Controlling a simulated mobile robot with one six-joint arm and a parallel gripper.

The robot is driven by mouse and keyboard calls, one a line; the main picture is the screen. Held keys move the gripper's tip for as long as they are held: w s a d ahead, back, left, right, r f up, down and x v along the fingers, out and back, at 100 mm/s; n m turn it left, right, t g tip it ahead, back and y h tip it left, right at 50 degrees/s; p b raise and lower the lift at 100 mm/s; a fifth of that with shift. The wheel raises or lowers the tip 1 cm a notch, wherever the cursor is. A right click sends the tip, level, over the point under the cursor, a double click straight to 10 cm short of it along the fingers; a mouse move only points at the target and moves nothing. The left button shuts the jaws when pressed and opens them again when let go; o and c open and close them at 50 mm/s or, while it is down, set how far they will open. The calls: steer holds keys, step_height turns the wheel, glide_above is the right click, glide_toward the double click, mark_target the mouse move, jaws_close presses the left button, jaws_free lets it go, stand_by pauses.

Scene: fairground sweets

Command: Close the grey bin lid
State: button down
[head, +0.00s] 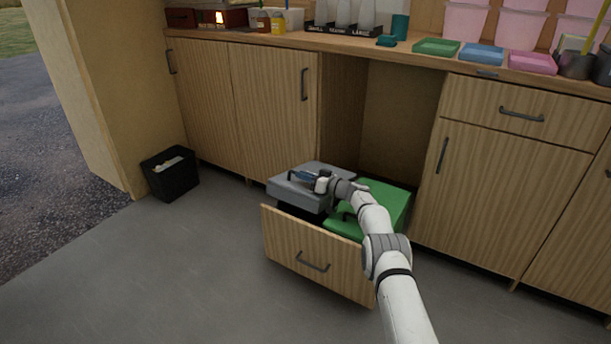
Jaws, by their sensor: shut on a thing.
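The grey bin lid (328,169) is at the left in the pulled-out drawer (315,255). A dark gap shows under its front edge, so it looks partly raised there; the grey bin's body is mostly hidden by the drawer front. My gripper (296,175) is over the top of the grey lid, its jaws shut on what looks like the lid's handle. The gripper and wrist hide part of the lid. The green bin lid (392,197) is beside it on the right, partly covered by my arm.
Cupboards stand on both sides of the drawer bay, under a counter (400,47) with coloured trays, cups and tubs. A black waste bin (172,182) with pale contents stands on the floor at left. The grey floor (160,275) left of the drawer is clear.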

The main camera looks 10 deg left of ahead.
steer(key=shift+s+a, duration=0.1)
steer(key=shift+a, duration=0.25)
steer(key=c, duration=1.9)
jaws_free()
steer(key=shift+o, duration=0.8)
steer(key=shift+f, duration=0.1)
steer(key=shift+o, duration=1.4)
steer(key=shift+d, duration=0.1)
step_height(320, 180, up, 10)
steer(key=p, duration=0.3)
